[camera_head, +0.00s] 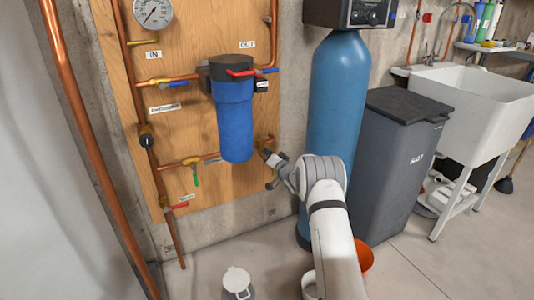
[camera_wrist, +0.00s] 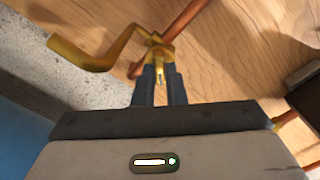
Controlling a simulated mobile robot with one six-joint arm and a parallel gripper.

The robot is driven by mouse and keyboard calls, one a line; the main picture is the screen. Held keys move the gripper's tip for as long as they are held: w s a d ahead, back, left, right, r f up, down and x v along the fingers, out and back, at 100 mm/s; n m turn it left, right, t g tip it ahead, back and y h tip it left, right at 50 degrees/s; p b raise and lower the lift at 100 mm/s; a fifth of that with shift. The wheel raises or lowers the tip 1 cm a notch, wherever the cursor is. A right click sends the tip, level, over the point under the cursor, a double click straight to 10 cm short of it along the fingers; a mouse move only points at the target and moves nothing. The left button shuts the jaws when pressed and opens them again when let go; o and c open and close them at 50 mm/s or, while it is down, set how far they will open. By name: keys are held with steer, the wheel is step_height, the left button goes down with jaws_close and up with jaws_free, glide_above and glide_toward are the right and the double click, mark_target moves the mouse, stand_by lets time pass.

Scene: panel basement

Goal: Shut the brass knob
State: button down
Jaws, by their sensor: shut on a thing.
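In the wrist view my gripper (camera_wrist: 160,72) is shut on the brass knob (camera_wrist: 160,52), with its dark fingers on either side of the knob's lower part. The knob sits on a brass fitting, from which a bent brass spout (camera_wrist: 92,56) runs to the left. In the head view my gripper (camera_head: 269,156) reaches the lower right of the wooden panel, just right of the blue filter housing (camera_head: 235,125). The knob is too small and too covered there to make out clearly.
Copper pipes and other valves cover the wooden panel (camera_head: 125,75).

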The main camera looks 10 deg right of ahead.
steer(key=m+p, duration=0.1)
steer(key=m, duration=0.3)
steer(key=shift+m, duration=0.3)
steer(key=shift+f+m+p, duration=0.15)
steer(key=shift+m+p, duration=0.7)
steer(key=shift+m, duration=1.35)
steer(key=c, duration=1.5)
jaws_free()
steer(key=shift+p+v, duration=0.85)
steer(key=shift+v, duration=3.05)
